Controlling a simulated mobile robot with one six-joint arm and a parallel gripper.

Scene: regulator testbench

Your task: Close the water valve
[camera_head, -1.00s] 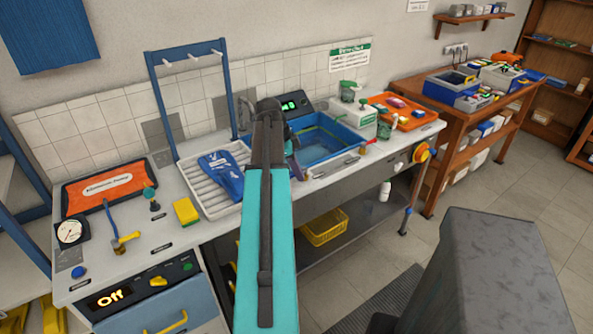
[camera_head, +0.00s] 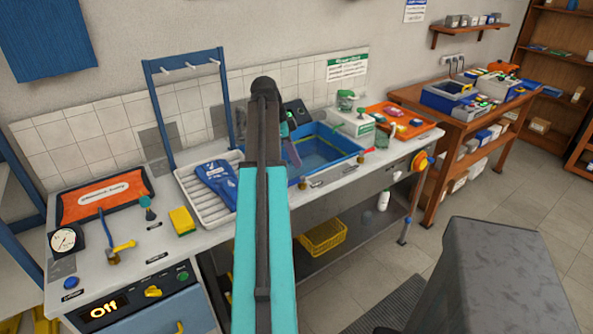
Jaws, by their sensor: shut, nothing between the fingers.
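A small valve with a yellow lever handle (camera_head: 123,246) stands at the left end of the bench, with a blue hose or rod beside it. A fitting with a teal knob (camera_head: 146,203) stands just behind it. My arm reaches up the middle of the view toward the blue sink (camera_head: 335,160). My gripper is hidden behind the arm, apart from the left-hand valve.
A pressure gauge (camera_head: 66,240), an orange tray (camera_head: 102,194) and a yellow sponge (camera_head: 182,220) lie at the left. A white drying rack (camera_head: 190,187) holds a blue item. A blue frame (camera_head: 154,100) rises behind it. A wooden table (camera_head: 434,119) stands at the right.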

